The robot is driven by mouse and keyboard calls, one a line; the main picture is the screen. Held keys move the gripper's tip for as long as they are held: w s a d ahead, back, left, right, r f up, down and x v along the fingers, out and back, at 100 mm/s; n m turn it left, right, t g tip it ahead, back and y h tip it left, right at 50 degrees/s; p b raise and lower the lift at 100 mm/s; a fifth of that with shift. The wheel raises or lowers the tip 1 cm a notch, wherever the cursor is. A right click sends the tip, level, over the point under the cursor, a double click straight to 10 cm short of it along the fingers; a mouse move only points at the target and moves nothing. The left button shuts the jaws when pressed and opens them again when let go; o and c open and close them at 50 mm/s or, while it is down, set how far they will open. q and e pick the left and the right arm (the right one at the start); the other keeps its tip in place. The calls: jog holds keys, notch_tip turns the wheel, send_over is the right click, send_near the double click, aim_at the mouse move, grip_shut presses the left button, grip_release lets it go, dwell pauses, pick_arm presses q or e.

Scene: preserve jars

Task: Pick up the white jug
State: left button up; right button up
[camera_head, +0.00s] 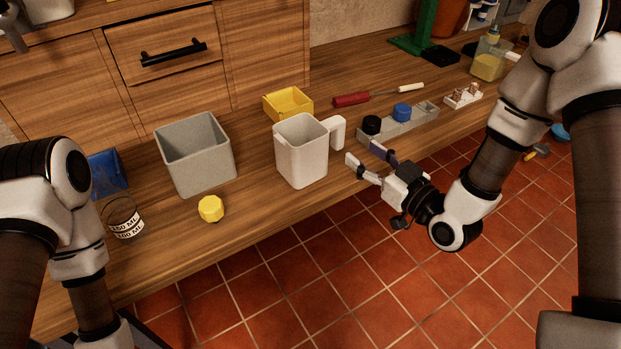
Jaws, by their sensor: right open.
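The white jug (301,156) stands upright on the wooden bench, near its front edge, with its handle (337,131) on the right side. My right gripper (357,156) is open, with its two fingers pointing left toward the jug's handle. The fingertips are a little to the right of the jug and look apart from it. Nothing is between the fingers. My left arm comes in at the left edge, and its gripper is out of view.
A grey bin (196,157) stands left of the jug and a yellow bin (287,103) behind it. A yellow lid (211,208) and a glass jar (123,217) are at the front left. A grey rack (404,122) with black and blue caps lies behind my right gripper.

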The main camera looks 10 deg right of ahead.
aim_at(342, 134)
jog(key=shift+w+a+r, duration=0.15)
jog(key=shift+w+r, duration=0.25)
jog(key=shift+w, duration=0.3)
jog(key=shift+t, duration=0.3)
jog(key=x, duration=0.6)
jog(key=shift+w+a+f+p, duration=0.1)
jog(key=shift+w+a+p, duration=0.15)
jog(key=shift+w+p, duration=0.05)
grip_shut()
